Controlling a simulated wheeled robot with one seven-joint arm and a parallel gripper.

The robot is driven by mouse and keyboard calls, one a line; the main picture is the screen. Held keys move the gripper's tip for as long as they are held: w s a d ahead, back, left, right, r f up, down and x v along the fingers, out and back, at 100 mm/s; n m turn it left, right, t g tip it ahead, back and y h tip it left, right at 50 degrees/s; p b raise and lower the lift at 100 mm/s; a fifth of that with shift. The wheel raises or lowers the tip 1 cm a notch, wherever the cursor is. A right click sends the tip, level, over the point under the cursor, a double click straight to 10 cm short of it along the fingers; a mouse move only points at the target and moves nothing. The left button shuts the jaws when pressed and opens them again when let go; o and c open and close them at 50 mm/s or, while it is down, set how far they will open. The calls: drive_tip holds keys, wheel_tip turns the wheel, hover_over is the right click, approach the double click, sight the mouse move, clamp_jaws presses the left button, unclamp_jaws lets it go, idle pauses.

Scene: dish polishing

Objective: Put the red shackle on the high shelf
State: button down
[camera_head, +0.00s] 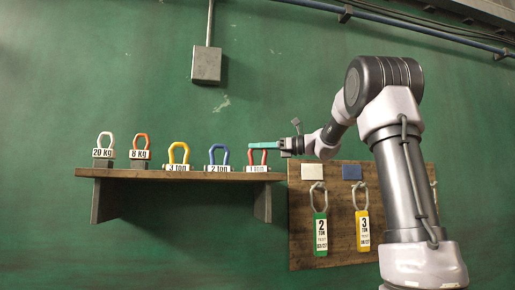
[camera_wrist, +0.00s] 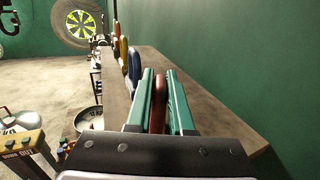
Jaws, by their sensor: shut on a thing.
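The red shackle (camera_head: 251,158) with a "1 ton" label stands upright at the right end of the wooden shelf (camera_head: 180,174) in the head view. It appears to rest on the board. My gripper (camera_head: 265,146), with teal fingers, reaches in from the right and is shut on the top of its bow. In the wrist view, the red shackle (camera_wrist: 157,108) shows between the two teal fingers. The fingers hide part of it. The shelf top (camera_wrist: 205,95) runs away beyond my gripper.
Left of the red shackle stand a blue (camera_head: 219,155), a yellow (camera_head: 179,154), an orange-red (camera_head: 140,143) and a white shackle (camera_head: 105,145). A wooden board (camera_head: 340,225) with hanging tagged shackles is on the wall at the right. A grey box (camera_head: 206,65) is above.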

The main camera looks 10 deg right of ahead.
drive_tip(key=c, duration=0.8)
unclamp_jaws()
drive_tip(key=shift+f, duration=0.1)
